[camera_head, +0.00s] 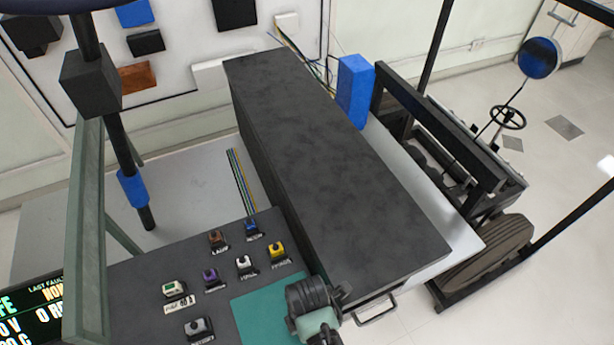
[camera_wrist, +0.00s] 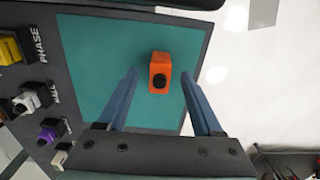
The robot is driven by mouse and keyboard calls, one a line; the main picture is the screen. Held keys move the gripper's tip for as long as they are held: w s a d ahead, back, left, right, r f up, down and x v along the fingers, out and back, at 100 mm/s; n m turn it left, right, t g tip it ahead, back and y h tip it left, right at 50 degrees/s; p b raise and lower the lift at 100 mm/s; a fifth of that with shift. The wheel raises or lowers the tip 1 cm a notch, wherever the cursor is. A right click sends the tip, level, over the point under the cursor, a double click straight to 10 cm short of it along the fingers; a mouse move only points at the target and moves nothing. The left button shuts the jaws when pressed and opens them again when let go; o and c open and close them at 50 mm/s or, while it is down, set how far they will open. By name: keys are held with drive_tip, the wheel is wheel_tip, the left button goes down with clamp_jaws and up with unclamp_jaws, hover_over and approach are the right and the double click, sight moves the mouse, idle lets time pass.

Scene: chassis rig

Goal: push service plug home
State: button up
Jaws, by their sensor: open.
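An orange block with a round black knob (camera_wrist: 159,70), which looks like the service plug, sits on the teal mat (camera_wrist: 85,60). My gripper (camera_wrist: 159,76) is open in the wrist view, with one blue finger to the left of the block and one to the right. Gaps show between the fingers and the block, and I cannot tell how high the fingers are above the mat. In the head view my wrist (camera_head: 315,305) is over the right edge of the teal mat (camera_head: 262,315) and hides the block. I cannot make out a socket for the plug.
Labelled switch blocks, among them a yellow one (camera_head: 277,251) and a purple one (camera_head: 210,276), stand left of the mat. A long dark box (camera_head: 330,170) lies behind it. A metal handle (camera_head: 377,310) juts out at right. A screen (camera_head: 35,312) is at lower left.

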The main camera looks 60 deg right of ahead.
clamp_jaws()
idle(0.3)
drive_tip(key=shift+r, duration=0.1)
